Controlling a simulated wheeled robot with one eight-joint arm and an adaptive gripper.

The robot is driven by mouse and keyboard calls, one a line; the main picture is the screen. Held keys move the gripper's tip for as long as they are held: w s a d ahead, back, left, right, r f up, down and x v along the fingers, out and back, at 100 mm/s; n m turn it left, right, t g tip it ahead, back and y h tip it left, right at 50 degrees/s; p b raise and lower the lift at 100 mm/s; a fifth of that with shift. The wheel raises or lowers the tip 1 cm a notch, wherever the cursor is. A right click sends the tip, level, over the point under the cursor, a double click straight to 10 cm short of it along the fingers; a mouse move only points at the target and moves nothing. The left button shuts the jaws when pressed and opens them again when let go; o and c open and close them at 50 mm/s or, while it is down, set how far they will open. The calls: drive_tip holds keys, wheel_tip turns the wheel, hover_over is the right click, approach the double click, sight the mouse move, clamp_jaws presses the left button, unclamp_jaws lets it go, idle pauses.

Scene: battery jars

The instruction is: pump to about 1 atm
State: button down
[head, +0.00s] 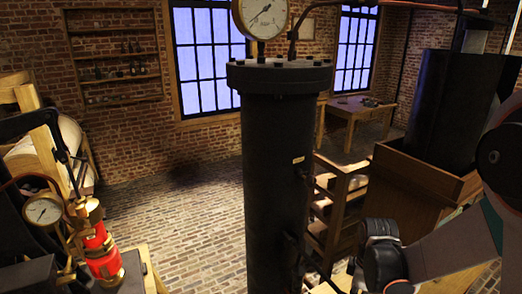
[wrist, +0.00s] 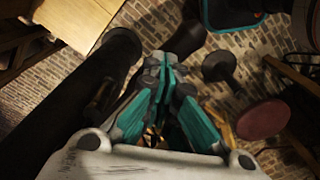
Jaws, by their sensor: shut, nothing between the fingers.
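A tall black cylinder (head: 277,150) with a bolted flange stands upright mid-view in the head view. A round white gauge (head: 262,16) with a dark needle sits on top of it; its numbers are too small to read. At the left is a red and brass fitting (head: 95,240), with a second white gauge (head: 43,209) beside it. I cannot tell which part is the pump's handle. My gripper (wrist: 167,60) shows in the wrist view with its teal fingers together and empty. It points down over the brick floor, beside a long dark cylinder (wrist: 95,80), apart from it.
A wooden box (head: 415,180) holding a dark vessel stands at the right, near my arm. A wooden table (head: 350,108) is by the far windows. In the wrist view, a red round disc (wrist: 263,118) and a dark round-topped object (wrist: 220,65) lie right of my gripper. Brick floor (head: 180,190) is open left of the cylinder.

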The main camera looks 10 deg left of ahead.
wheel_tip(320, 180, down, 6)
drive_tip(key=b, duration=0.5)
drive_tip(key=shift+f, duration=0.2)
wheel_tip(320, 180, up, 14)
drive_tip(key=p, duration=0.9)
drive_tip(key=shift+r, duration=0.25)
wheel_tip(320, 180, down, 14)
drive_tip(key=b, duration=1.3)
drive_tip(key=shift+f, duration=0.25)
wheel_tip(320, 180, up, 15)
drive_tip(key=p, duration=0.9)
drive_tip(key=shift+f, duration=0.2)
